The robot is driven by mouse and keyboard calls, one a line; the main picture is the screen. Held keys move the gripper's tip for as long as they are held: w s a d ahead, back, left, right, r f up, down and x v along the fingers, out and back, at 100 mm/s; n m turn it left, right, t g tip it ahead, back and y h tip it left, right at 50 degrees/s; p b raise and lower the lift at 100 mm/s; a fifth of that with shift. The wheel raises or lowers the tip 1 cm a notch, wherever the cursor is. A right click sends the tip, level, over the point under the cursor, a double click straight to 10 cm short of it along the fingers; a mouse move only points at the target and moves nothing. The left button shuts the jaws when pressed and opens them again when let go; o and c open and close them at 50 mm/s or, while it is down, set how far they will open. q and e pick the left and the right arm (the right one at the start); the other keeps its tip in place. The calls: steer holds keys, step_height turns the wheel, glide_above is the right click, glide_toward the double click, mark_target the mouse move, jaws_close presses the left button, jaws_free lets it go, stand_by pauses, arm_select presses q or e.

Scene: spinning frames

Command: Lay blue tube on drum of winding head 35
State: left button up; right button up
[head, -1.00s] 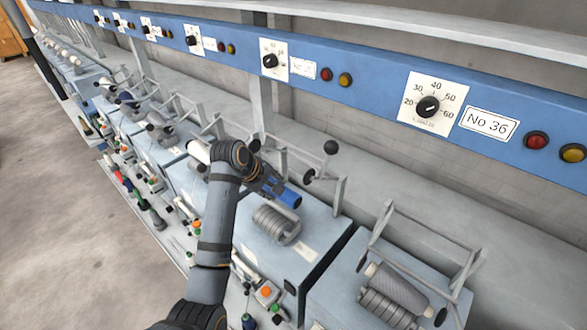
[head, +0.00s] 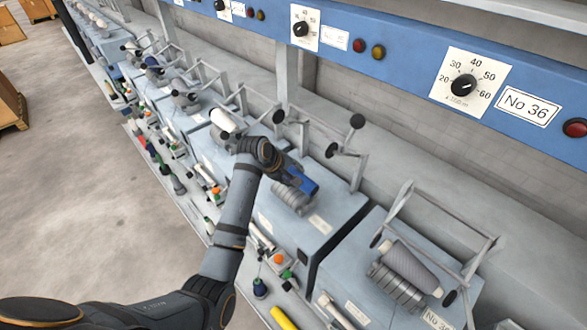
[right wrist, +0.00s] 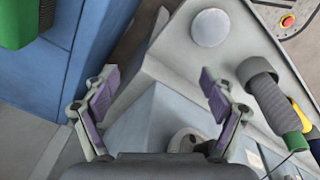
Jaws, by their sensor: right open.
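The blue tube (head: 302,181) is at the end of my left arm in the head view. My left gripper (head: 290,174) appears shut on it; the wrist hides most of the fingers. The tube is over the grey ribbed drum (head: 289,197) of the winding head (head: 335,213) just left of the one marked No 36. I take this as head 35; its label is too small to read. I cannot tell whether tube and drum touch. My right gripper (right wrist: 161,95) is open and empty in the right wrist view.
Head 36 carries a grey cone (head: 410,265) beneath a tilted frame. Bobbins and a yellow tube (head: 283,318) lie along the front ledge. The right wrist view shows a spool (right wrist: 270,97) at right.

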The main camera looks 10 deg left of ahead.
arm_select(q)
steer(key=shift+s+f, duration=0.1)
steer(key=shift+f, duration=0.35)
steer(key=o, duration=0.8)
steer(key=shift+f, duration=0.15)
steer(key=shift+o, duration=1.4)
steer(key=shift+d, duration=0.15)
arm_select(e)
steer(key=shift+s+a+f, duration=0.15)
steer(key=shift+s, duration=0.35)
steer(key=shift+s+a+f, duration=0.1)
steer(key=shift+s+a, duration=0.05)
steer(key=shift+s, duration=0.3)
steer(key=shift+s, duration=0.1)
arm_select(q)
steer(key=v, duration=1.2)
arm_select(e)
steer(key=shift+a, duration=0.15)
